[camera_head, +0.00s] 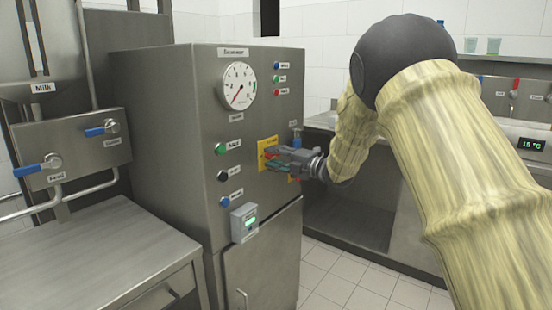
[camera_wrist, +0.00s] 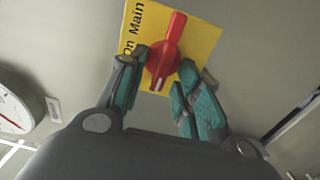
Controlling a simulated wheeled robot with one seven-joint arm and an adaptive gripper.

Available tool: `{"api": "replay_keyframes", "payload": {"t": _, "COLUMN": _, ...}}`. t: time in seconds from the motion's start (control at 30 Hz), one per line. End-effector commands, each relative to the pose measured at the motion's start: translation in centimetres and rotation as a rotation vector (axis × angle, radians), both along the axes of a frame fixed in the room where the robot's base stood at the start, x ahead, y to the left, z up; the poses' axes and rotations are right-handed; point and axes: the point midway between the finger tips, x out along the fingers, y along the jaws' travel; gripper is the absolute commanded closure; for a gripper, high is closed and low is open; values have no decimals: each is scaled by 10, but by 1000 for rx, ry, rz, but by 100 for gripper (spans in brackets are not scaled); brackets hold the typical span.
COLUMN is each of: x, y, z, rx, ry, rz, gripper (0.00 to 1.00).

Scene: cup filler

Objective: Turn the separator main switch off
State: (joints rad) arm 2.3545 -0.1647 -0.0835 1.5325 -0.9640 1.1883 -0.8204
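The separator (camera_head: 200,110) is a grey steel cabinet in the middle of the head view. Its main switch is a red rotary knob (camera_wrist: 166,52) on a yellow plate (camera_wrist: 204,38), marked "On" and "Main" in the wrist view. In the head view the yellow plate (camera_head: 266,147) shows, but the knob is mostly hidden behind my gripper (camera_head: 270,160). In the wrist view my gripper (camera_wrist: 162,82) has its teal-padded fingers apart, one on each side of the knob's lower end. I cannot tell whether either finger touches the knob.
A round gauge (camera_head: 238,86), several coloured buttons and a small grey box with a green display (camera_head: 244,222) are on the same panel. A steel table (camera_head: 90,265) stands at the left, with blue-handled valves above it. A steel counter (camera_head: 330,120) lies behind my arm.

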Motion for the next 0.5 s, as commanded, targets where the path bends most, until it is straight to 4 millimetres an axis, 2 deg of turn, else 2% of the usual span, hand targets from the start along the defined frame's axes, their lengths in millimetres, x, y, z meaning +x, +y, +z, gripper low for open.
{"api": "replay_keyframes", "payload": {"t": 0.27, "x": -15, "y": -21, "z": 0, "rx": 1, "ry": 1, "rz": -1, "gripper": 67}}
{"api": "replay_keyframes", "payload": {"t": 0.5, "x": -41, "y": -57, "z": 0, "rx": 1, "ry": 2, "rz": -2, "gripper": 67}}
